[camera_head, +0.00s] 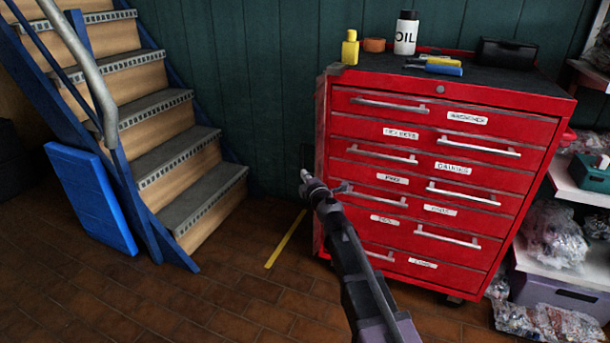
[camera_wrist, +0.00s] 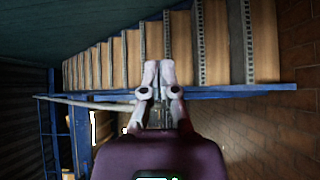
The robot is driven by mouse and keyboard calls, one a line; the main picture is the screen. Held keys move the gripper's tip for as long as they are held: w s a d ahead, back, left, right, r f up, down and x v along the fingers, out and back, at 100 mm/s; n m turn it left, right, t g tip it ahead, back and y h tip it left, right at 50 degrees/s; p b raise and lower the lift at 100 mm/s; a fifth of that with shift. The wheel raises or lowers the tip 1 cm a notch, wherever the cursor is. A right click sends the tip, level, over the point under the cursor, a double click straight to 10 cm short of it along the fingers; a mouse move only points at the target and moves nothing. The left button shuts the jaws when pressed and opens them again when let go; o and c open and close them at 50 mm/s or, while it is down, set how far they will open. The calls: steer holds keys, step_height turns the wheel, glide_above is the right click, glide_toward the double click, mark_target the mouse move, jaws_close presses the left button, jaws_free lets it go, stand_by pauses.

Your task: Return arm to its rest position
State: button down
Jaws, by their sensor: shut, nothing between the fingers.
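My arm reaches up from the bottom edge of the head view, in front of the red tool chest (camera_head: 345,130). My gripper (camera_head: 304,174) is at its end, near the chest's left edge, pointing towards the back left. In the wrist view my gripper (camera_wrist: 158,66) shows with its two fingers close together. It is shut and holds nothing. Behind the fingers the wrist view shows the wooden stairs (camera_wrist: 212,50), turned sideways. From the head view I cannot tell the exact gap between the gripper and the chest.
The stairs (camera_head: 195,172) stand at left, with a blue panel (camera_head: 92,200) leaning beside them. An oil bottle (camera_head: 406,33) and a black case (camera_head: 508,52) stand on the chest. Shelves with bagged parts (camera_head: 560,235) are at right. Tiled floor (camera_head: 190,300) lies open at lower left.

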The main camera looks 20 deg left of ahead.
stand_by(0.3)
steer(key=w+d+f+m+t+h+p, duration=0.15)
steer(key=d+m+h, duration=0.5)
steer(key=d, duration=0.75)
steer(key=w+d+f+m+g+h, duration=0.1)
steer(key=d+f+m+h, duration=0.1)
steer(key=d+m+h, duration=0.8)
steer(key=s+d+f+m+g, duration=0.2)
steer(key=s+d+f, duration=0.15)
steer(key=d, duration=0.45)
steer(key=s+d+f+m+g, duration=0.2)
steer(key=s+d+f+g, duration=0.15)
steer(key=d, duration=0.35)
steer(key=s+d+f+m+g+y, duration=0.2)
steer(key=s+d+f+g, duration=0.1)
steer(key=s, duration=0.4)
steer(key=s+d+f+m+g+y, duration=0.1)
steer(key=s+d+f+m+g, duration=0.2)
steer(key=s, duration=0.4)
steer(key=s+r+g+y+p, duration=0.2)
steer(key=s+g, duration=0.1)
steer(key=s, duration=0.2)
step_height(320, 180, up, 37)
steer(key=p, duration=3.7)
steer(key=shift+s+a+f, duration=0.15)
steer(key=shift+a+f, duration=0.05)
steer(key=shift+a, duration=0.05)
